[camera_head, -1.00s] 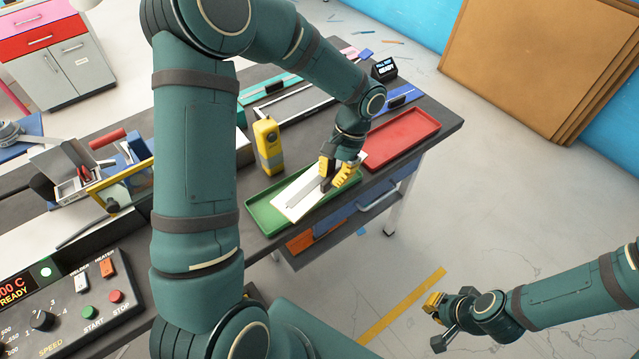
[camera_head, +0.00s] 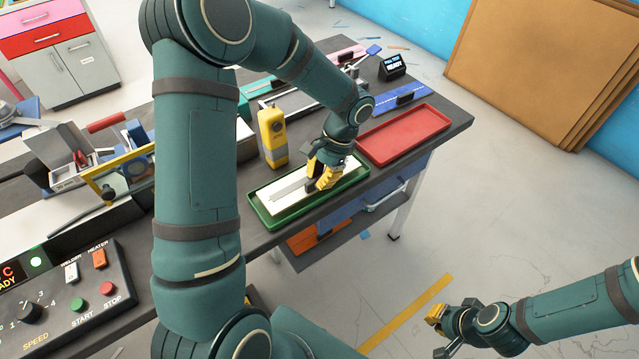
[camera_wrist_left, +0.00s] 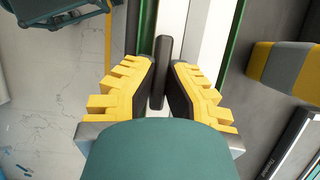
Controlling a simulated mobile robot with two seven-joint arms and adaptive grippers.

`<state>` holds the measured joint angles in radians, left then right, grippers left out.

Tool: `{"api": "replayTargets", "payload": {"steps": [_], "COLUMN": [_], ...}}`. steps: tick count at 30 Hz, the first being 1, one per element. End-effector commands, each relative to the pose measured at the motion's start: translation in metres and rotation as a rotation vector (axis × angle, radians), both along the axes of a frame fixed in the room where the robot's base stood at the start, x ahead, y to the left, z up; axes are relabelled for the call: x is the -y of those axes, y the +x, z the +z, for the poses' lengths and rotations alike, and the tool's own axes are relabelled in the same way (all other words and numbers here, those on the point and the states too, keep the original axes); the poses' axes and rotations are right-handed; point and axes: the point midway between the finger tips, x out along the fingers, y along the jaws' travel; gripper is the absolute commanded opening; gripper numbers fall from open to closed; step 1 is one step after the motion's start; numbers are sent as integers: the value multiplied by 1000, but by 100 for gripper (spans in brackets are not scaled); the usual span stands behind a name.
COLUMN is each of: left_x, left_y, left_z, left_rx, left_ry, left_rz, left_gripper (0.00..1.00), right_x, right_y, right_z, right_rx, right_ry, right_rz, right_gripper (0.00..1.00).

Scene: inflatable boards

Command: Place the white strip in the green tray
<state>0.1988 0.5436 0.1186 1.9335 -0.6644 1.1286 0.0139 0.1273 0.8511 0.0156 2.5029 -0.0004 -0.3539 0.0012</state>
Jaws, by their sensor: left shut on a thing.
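The white strip (camera_head: 285,197), with a grey band along it, lies lengthwise within the green tray (camera_head: 262,222) at the table's front edge. My left gripper (camera_head: 318,180) is over the strip's right part, low inside the tray. In the left wrist view its fingers (camera_wrist_left: 160,85) close around a dark upright piece (camera_wrist_left: 161,65) on the white strip (camera_wrist_left: 210,40). Green tray walls (camera_wrist_left: 233,40) show on both sides there. Whether the strip rests fully on the tray floor is partly hidden by the gripper. My right gripper (camera_head: 441,328) is empty, fingers apart, over the floor.
A yellow-grey device (camera_head: 271,138) stands right behind the green tray. An empty red tray (camera_head: 405,135) lies to its right. A control panel (camera_head: 70,290) is at front left.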

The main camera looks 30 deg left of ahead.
Motion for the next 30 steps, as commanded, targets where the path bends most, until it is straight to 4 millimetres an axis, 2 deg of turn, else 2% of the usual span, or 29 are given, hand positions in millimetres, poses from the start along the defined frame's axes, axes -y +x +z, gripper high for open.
{"api": "replayTargets", "payload": {"steps": [1,4,15,16,17,18,26,30], "left_x": [0,0,0,0,0,0,0,1], "left_y": [-1,0,0,0,0,0,0,1], "left_z": [-10,-20,-23,-23,-23,-23,-22,-15], "left_rx": [-4,-3,0,0,0,0,0,1], "left_ry": [-1,-1,0,0,0,0,0,0], "left_rz": [0,-1,0,0,0,0,0,0], "left_gripper": [0,0,0,19,30,34,34,34], "right_x": [0,0,0,0,0,0,0,0], "right_y": [1,1,2,2,2,2,2,1], "right_z": [-4,-6,-8,-7,-7,-7,-7,-4], "right_rx": [2,3,4,4,4,4,4,3], "right_ry": [0,0,0,0,0,0,0,0], "right_rz": [-1,-1,-1,-1,-1,-1,-1,-1], "right_gripper": [0,0,0,0,0,0,0,0]}}
